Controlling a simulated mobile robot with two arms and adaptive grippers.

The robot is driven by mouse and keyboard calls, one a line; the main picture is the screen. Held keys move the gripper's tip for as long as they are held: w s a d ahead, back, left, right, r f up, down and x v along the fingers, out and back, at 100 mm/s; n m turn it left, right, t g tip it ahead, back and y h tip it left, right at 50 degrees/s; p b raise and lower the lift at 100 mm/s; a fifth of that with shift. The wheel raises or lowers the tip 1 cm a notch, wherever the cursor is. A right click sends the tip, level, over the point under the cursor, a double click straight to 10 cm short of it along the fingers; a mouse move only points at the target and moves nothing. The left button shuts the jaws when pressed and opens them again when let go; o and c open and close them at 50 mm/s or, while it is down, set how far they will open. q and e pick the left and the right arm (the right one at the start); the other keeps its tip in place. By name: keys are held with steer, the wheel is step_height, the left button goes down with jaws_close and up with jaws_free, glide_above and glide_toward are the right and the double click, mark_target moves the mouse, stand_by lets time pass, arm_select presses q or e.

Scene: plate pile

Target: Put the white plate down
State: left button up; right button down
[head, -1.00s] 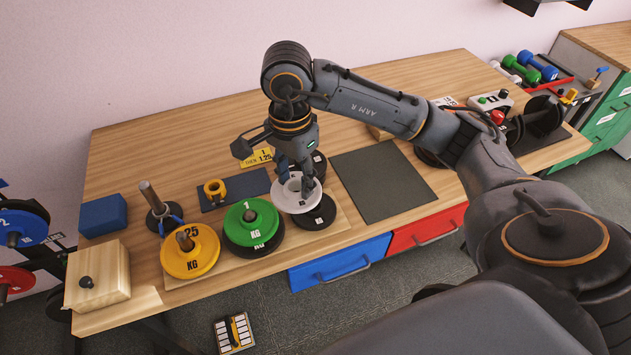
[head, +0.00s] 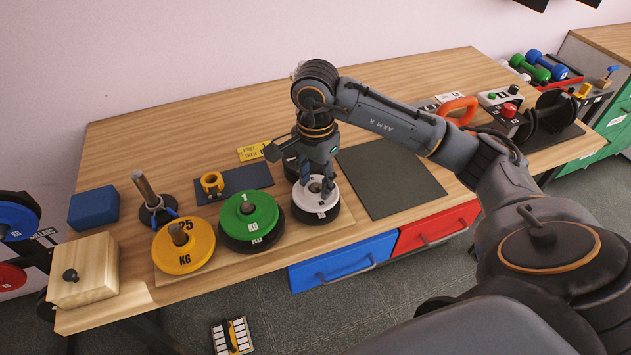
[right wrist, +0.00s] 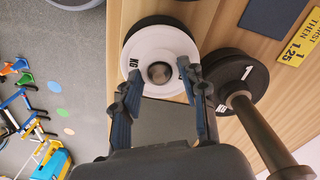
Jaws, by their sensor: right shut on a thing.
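The white plate (head: 303,202) is over a black plate (head: 326,217) at the right end of the wooden base board. My right gripper (head: 317,190) points down at its centre and is shut on it. In the right wrist view the fingers (right wrist: 162,76) are on either side of the white plate's hub (right wrist: 150,42), with a round dark peg top in the hole. The black plate's rim (right wrist: 146,22) shows behind the white one, roughly lined up. I cannot tell whether the two plates touch. My left gripper is not in view.
A green plate (head: 240,212) and a yellow plate (head: 170,252) sit to the left on the board. Another black plate (right wrist: 243,66) with a tall post (right wrist: 262,130) stands close beside the gripper. A dark mat (head: 392,180) to the right is clear.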

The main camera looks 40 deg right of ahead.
steer(key=shift+r, duration=0.1)
steer(key=shift+f+b, duration=0.3)
steer(key=c, duration=0.7)
jaws_free()
steer(key=shift+c, duration=0.2)
steer(key=shift+r, duration=0.1)
steer(key=shift+r+p, duration=0.2)
steer(key=shift+p, duration=0.1)
step_height(320, 180, up, 12)
